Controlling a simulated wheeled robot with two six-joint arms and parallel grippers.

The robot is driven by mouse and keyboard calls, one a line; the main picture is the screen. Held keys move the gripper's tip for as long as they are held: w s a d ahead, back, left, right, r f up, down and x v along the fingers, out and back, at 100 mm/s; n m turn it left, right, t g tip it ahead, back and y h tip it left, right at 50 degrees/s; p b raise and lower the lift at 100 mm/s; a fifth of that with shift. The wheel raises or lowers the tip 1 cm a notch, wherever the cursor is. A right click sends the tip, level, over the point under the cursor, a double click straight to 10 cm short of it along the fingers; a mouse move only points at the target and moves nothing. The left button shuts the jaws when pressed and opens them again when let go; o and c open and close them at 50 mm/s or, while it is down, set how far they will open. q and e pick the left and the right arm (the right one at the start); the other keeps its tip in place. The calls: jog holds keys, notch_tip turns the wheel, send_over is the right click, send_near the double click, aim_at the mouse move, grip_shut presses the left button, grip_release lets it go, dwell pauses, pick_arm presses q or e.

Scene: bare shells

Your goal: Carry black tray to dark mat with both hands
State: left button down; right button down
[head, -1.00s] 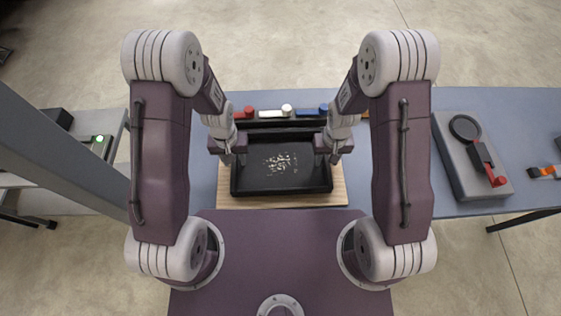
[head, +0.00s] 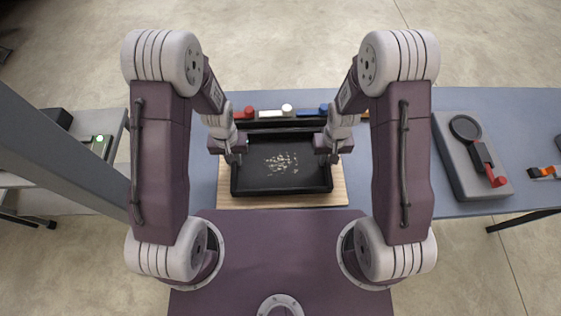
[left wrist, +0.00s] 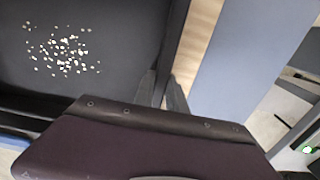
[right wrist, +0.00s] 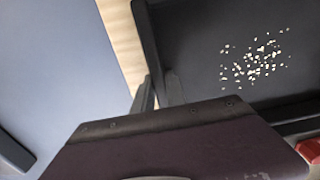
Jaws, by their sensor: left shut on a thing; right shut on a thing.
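The black tray (head: 255,184) is a shallow rectangular box with small pale bits scattered on its floor. It lies on a light wooden board (head: 285,201) in front of me in the head view. My left gripper (head: 233,158) is shut on the tray's left wall, and my right gripper (head: 333,158) is shut on its right wall. The left wrist view shows the fingers (left wrist: 162,88) at one tray wall, and the right wrist view shows the fingers (right wrist: 157,92) at the opposite wall. I cannot make out a dark mat in any view.
The blue-grey table (head: 405,185) extends to both sides. A dark panel behind the tray carries a red knob (head: 248,112), a white knob (head: 287,109) and a blue knob (head: 323,109). A grey box with a red-ended lever (head: 460,170) stands at right. A side shelf (head: 112,125) is at left.

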pick_arm(q)
jog(key=shift+r, duration=0.15)
pick_arm(e)
jog(key=shift+r, duration=0.15)
dwell(0.5)
